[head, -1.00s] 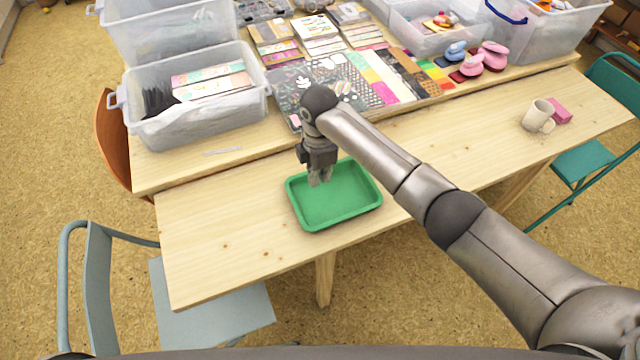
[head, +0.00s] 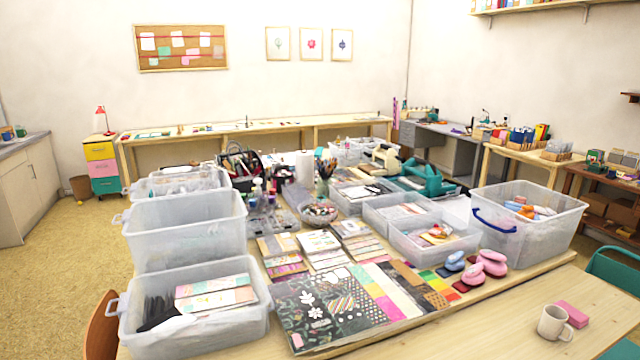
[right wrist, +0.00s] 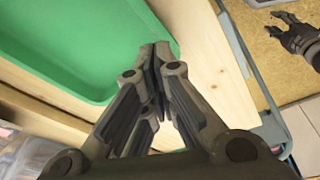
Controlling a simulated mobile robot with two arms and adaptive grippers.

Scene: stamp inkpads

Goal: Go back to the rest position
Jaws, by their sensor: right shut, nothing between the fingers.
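My right gripper (right wrist: 157,50) is shut and empty in the right wrist view. Its fingertips show against the edge of the green tray (right wrist: 75,40); I cannot tell the height between them. My left gripper (right wrist: 282,27) shows at the top right of that view, over the floor, with its fingers apart and nothing between them. Neither gripper nor the tray is in the head view. Pink stamps (head: 492,263) and a blue stamp (head: 454,262) stand on the big table beside coloured inkpads (head: 443,272).
Clear plastic bins (head: 190,230) stand at the left of the table and another bin (head: 530,245) at the right. Patterned paper sheets (head: 330,305) lie at the front. A mug (head: 553,324) and a pink block (head: 573,313) are on the near table. A teal chair (head: 612,268) stands at right.

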